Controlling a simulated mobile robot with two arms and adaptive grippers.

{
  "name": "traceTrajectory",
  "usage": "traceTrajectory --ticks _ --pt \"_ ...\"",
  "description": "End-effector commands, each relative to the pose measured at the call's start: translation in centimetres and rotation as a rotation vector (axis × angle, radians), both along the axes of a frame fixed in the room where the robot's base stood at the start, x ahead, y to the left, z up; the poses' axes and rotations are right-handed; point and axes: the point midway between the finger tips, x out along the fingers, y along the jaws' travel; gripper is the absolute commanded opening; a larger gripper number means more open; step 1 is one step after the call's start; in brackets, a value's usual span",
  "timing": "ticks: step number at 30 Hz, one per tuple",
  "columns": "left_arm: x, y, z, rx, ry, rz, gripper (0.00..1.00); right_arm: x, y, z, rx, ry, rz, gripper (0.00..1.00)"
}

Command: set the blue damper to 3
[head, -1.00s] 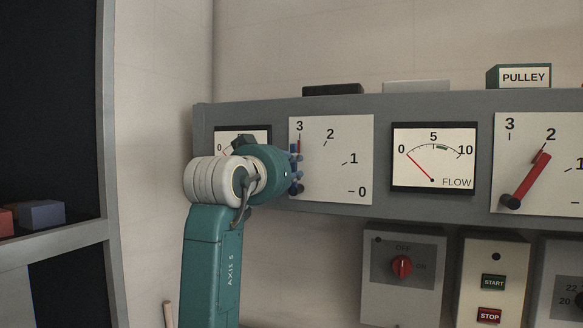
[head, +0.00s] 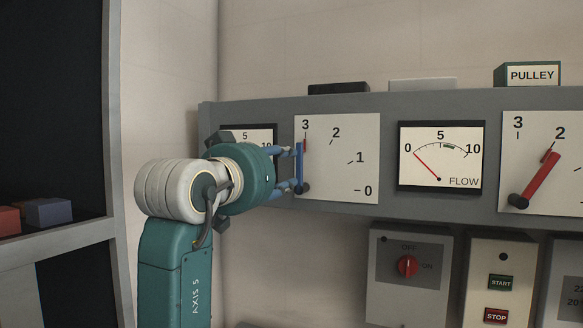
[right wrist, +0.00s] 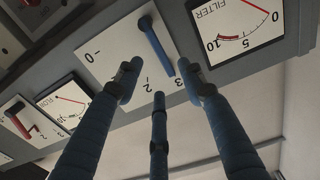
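The blue damper lever (head: 299,167) is on the white dial panel (head: 346,175) marked 0 to 3. It stands nearly upright, its tip just below the 3 mark, where a small red mark shows. In the right wrist view the blue lever (right wrist: 157,47) also points toward the 3. My right gripper (head: 291,168) is left of the panel, its fingers pointing at the lever. In the wrist view its fingers (right wrist: 160,75) are spread apart around the lever's tip end with gaps visible, and nothing is held. My left gripper is not in view.
A FLOW meter (head: 440,157) and a second dial with a red lever (head: 535,180) are to the right. Below hang a red knob box (head: 408,267) and a START/STOP box (head: 500,260). A FILTER meter (right wrist: 240,28) is beside the damper dial. A shelf frame stands at left.

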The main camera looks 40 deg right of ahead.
Motion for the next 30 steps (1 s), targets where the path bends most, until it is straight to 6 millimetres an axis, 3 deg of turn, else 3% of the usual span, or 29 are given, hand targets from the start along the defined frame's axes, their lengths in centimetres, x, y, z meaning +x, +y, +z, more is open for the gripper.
traceTrajectory --ticks 7,25,28,30 --pt "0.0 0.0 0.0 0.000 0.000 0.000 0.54 -1.2 2.9 -0.1 0.001 0.000 0.000 0.40" --pt "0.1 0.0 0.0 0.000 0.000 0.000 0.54 -1.3 3.2 0.0 0.001 0.000 -0.001 0.40" --pt "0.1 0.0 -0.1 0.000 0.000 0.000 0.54 -0.7 3.2 -0.4 -0.009 0.014 0.005 0.40" --pt "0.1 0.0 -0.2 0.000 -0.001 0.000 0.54 0.9 3.6 -1.2 -0.034 0.049 0.024 0.40"
